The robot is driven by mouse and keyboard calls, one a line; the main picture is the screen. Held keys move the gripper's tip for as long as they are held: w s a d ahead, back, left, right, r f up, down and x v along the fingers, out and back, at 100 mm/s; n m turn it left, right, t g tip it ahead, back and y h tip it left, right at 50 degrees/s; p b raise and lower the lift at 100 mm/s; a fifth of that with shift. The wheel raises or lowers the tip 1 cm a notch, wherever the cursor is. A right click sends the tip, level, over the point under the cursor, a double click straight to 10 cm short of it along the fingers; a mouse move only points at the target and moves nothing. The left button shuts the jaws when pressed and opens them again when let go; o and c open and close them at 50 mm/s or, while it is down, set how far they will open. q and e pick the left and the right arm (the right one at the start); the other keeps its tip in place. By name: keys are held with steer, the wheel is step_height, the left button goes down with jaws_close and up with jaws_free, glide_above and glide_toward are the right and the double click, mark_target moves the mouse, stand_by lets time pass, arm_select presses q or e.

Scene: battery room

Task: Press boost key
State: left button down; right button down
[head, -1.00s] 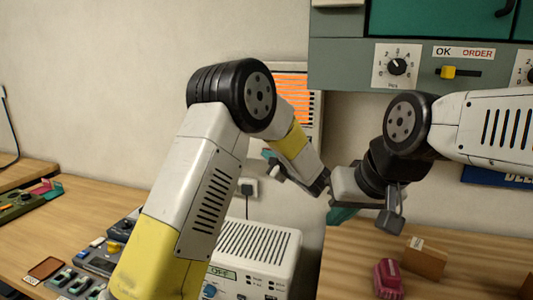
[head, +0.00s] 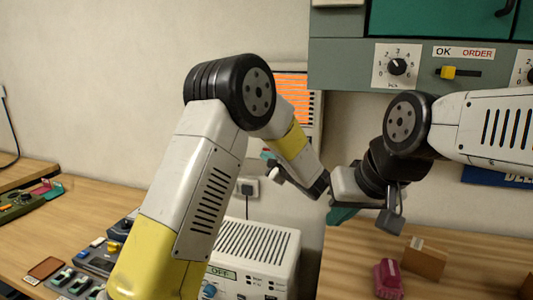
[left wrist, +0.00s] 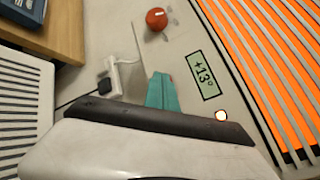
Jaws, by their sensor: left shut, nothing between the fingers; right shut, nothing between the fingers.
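The wall heater (head: 318,112) has glowing orange bars and is partly hidden by my left arm in the head view. The left wrist view shows its light panel with a "+13°" display (left wrist: 203,73), a round red button (left wrist: 156,19) and a small lit lamp (left wrist: 221,115). I can read no "boost" label. My left gripper (head: 267,155) is shut and empty in front of the heater panel. Its teal fingertips (left wrist: 161,78) point toward the red button, with a gap in the picture; depth is unclear. My right gripper (head: 342,215) is shut, empty, above the bench.
A wall socket with a plug (head: 247,188) is below the heater. A grey-green cabinet (head: 350,55) hangs above right.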

arm_select(q)
steer(key=s, duration=0.1)
steer(key=s+a, duration=0.1)
steer(key=s, duration=0.2)
steer(key=shift+s+a, duration=0.3)
steer(key=shift+s, duration=0.05)
stand_by(0.7)
steer(key=s+a+n+g, duration=1)
steer(key=s+a, duration=0.7)
steer(key=a, duration=0.3)
steer(key=s+d+r+n+h, duration=0.1)
steer(key=s+d+n+h, duration=0.1)
steer(key=s+n+h, duration=0.3)
steer(key=s+d+r+n+t+h, duration=0.1)
steer(key=s+n+h, duration=0.4)
steer(key=s, duration=0.6)
steer(key=shift+s+d+r, duration=0.25)
steer(key=shift+d+r, duration=0.4)
steer(key=shift+d, duration=0.55)
